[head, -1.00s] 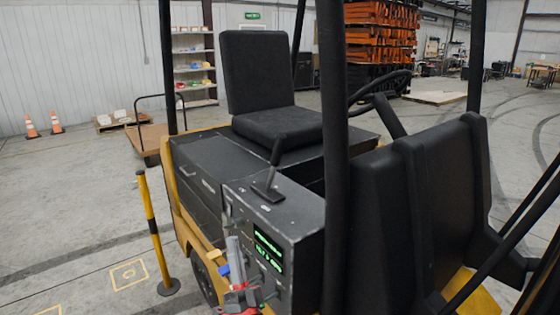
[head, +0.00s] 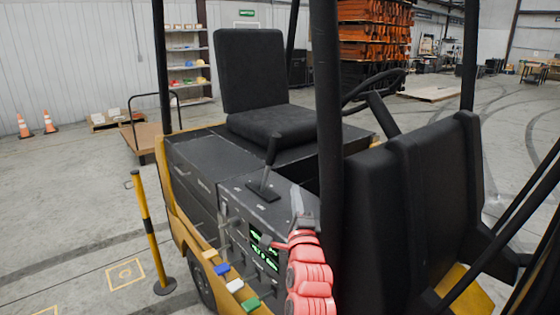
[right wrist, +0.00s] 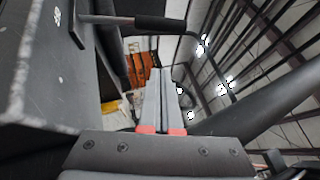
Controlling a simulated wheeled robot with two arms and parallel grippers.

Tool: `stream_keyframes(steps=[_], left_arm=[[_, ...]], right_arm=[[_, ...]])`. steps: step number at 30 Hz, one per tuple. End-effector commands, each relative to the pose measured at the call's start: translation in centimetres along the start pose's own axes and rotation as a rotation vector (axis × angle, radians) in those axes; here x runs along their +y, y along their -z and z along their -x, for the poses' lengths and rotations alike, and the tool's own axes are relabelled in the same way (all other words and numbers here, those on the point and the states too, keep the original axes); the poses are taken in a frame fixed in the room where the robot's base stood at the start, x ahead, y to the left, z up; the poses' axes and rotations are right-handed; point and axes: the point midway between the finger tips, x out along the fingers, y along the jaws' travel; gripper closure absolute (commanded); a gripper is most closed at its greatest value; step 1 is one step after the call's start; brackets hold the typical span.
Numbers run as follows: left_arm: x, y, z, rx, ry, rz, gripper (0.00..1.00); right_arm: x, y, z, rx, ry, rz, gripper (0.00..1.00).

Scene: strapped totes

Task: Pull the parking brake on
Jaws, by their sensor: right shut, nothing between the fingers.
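The parking brake lever (head: 270,160) stands up from the top of the black console (head: 228,190), beside the seat, tilted slightly. My right gripper (head: 296,192) is shut and empty. It points up at the console's right side, right of the lever and apart from it, partly lost against the dark post. In the right wrist view, the shut grey fingers (right wrist: 163,85) point away from the camera. A lever with a black grip (right wrist: 160,23) crosses above the fingertips, with a gap between; it looks like the brake lever. My left gripper is not in view.
The thick black front post (head: 328,110) rises just right of my right gripper. The dark seat (head: 268,125), steering wheel (head: 375,88) and black front panel (head: 415,210) surround the console. A yellow-black pole (head: 148,225) stands at left. Space above the console is open.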

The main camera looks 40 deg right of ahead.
Motion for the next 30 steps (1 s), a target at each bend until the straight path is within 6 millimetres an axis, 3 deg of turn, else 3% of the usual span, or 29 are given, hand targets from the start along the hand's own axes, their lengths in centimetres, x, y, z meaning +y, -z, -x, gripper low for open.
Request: stream_keyframes(steps=[8,24,30], left_arm=[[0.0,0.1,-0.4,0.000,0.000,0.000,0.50],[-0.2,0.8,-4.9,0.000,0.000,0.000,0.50],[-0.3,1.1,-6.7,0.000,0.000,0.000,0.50]], right_arm=[[-0.3,-0.1,-0.7,-0.001,0.003,0.003,1.00],[-0.6,-0.1,-10.3,-0.001,0.001,0.004,1.00],[-0.4,-2.2,-12.2,-0.001,0.000,0.001,1.00]])
